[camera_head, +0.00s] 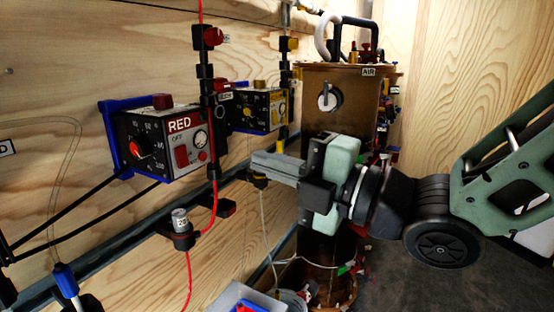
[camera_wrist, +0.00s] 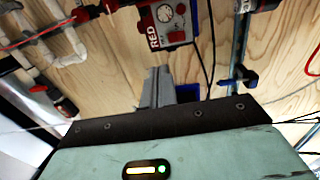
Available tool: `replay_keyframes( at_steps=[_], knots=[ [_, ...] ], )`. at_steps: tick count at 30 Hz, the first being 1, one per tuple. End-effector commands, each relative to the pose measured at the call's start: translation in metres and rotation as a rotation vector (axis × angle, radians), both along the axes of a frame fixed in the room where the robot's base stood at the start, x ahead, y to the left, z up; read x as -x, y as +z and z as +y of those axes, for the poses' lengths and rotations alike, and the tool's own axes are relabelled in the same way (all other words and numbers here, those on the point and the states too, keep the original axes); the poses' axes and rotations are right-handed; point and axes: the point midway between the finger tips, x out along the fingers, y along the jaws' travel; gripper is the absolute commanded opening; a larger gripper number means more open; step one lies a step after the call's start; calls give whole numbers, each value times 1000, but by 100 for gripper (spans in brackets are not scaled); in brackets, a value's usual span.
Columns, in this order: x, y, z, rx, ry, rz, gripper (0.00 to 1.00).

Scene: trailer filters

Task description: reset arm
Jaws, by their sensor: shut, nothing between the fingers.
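My gripper (camera_head: 268,165) reaches in from the right in the head view, its fingers pointing left toward the plywood wall. The fingers are closed together with nothing between them. In the wrist view my gripper (camera_wrist: 157,75) also shows shut and empty, with the fingers below the red control box (camera_wrist: 172,22). In the head view the box labelled RED (camera_head: 165,140) is on the wall in a blue bracket, left of my fingers. They appear apart from it.
A yellow-marked control box (camera_head: 258,110) sits behind the red one. A brown cabinet labelled AIR (camera_head: 340,90) stands behind my gripper. A red line runs down the wall past a small canister (camera_head: 180,222). A pale bin (camera_head: 240,298) is below. Open floor shows at lower right.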

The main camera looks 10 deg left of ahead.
Motion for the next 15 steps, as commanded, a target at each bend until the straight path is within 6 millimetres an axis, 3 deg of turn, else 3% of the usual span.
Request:
replay_keyframes(
  at_steps=[5,9,15],
  knots=[
    [-10,-32,-11,90,-105,248,0],
    [-13,-78,-38,176,-290,603,0],
    [13,-138,-92,241,-626,1118,0]
  ],
)
